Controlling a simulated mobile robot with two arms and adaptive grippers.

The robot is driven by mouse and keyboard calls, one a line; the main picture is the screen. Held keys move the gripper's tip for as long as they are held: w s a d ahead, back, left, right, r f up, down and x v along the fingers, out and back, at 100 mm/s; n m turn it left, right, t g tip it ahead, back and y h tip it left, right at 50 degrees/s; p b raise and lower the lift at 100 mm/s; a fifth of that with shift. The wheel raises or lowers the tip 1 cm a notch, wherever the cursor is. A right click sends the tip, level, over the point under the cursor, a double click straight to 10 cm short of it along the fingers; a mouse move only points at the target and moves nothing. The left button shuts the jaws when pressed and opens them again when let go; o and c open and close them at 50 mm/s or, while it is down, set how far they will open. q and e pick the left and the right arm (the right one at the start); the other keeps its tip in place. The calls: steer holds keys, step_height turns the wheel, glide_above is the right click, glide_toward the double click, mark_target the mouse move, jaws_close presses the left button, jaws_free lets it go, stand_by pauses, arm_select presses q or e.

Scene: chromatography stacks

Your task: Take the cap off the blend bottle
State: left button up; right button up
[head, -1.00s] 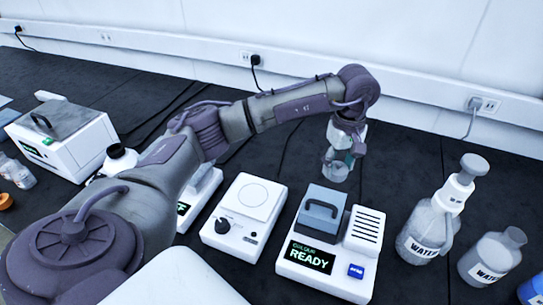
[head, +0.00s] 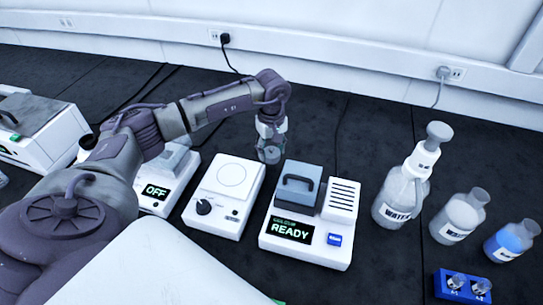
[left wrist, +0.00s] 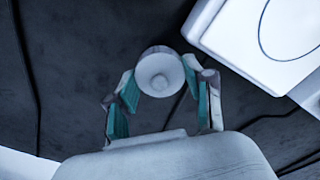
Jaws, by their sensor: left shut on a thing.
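My left gripper (head: 270,136) is at the back of the bench, behind the gap between the white plate device and the READY device. It is shut on a small pale, see-through round piece (head: 269,154). In the left wrist view this piece (left wrist: 160,71) is a grey-white disc with a knob-like centre, between the teal fingertips. I cannot tell whether it is a cap or a small vessel. Two stoppered-looking bottles stand at the right: a clear one (head: 456,217) and a blue-filled one (head: 512,241). I cannot tell which is the blend bottle. My right gripper is not in view.
A white plate device (head: 223,196) and the READY device (head: 305,241) stand in front of my gripper. A water wash bottle (head: 398,196) stands right of them, with a blue vial rack (head: 460,296) at the front right. The back of the black bench is mostly clear.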

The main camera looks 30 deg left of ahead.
mark_target(272, 153)
arm_select(q)
step_height(272, 153, down, 4)
steer(key=shift+d+r+p, duration=0.1)
steer(key=shift+r+p, duration=0.15)
steer(key=shift+p, duration=0.1)
steer(key=shift+f, duration=0.1)
steer(key=shift+f, duration=0.1)
steer(key=o, duration=1)
steer(key=shift+r, duration=0.35)
step_height(272, 153, up, 12)
steer(key=shift+f+b, duration=0.15)
steer(key=shift+b, duration=0.75)
